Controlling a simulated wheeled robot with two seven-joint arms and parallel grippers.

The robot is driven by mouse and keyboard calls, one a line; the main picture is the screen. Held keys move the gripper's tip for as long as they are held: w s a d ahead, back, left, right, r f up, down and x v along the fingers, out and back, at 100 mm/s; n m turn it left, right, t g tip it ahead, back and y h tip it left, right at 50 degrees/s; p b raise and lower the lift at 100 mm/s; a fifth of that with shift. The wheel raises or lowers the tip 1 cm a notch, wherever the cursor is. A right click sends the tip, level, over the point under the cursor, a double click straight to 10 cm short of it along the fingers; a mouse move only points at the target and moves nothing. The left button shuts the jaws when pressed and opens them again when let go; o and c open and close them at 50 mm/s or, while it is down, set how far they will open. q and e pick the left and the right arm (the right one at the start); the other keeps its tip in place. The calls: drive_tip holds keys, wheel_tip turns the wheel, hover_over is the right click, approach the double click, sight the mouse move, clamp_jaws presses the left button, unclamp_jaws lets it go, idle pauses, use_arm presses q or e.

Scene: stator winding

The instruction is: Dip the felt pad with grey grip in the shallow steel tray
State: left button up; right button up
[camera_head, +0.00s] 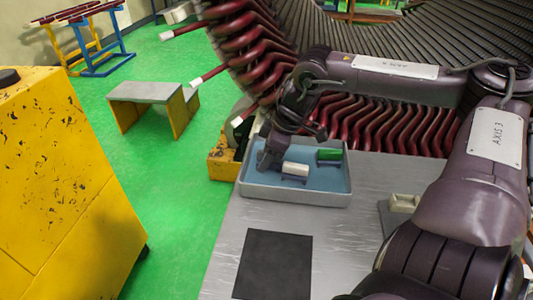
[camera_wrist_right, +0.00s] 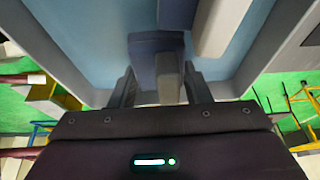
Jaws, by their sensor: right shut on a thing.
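My right gripper (camera_head: 266,160) reaches down into the left part of a shallow grey-rimmed tray (camera_head: 296,198) with a light blue inside. In the wrist view, the right gripper (camera_wrist_right: 162,88) is shut on the grey grip (camera_wrist_right: 170,78) of a pad. A dark blue-grey block (camera_wrist_right: 155,45), which seems to be part of the same piece, lies just beyond the fingers. In the head view the held piece is mostly hidden by the gripper. Whether it touches the tray floor cannot be told. My left gripper is not in view.
A white block (camera_head: 295,169) and a green block (camera_head: 329,154) are in the tray, right of the gripper. A black mat (camera_head: 274,264) lies on the metal table (camera_head: 335,240). A beige piece (camera_head: 404,203) is near my arm. Red stator coils (camera_head: 390,135) stand close behind.

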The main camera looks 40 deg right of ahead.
drive_tip(key=shift+r, duration=0.1)
idle(0.4)
wheel_tip(320, 180, up, 11)
drive_tip(key=p, duration=0.8)
drive_tip(key=shift+p, duration=0.35)
drive_tip(key=shift+s, duration=0.1)
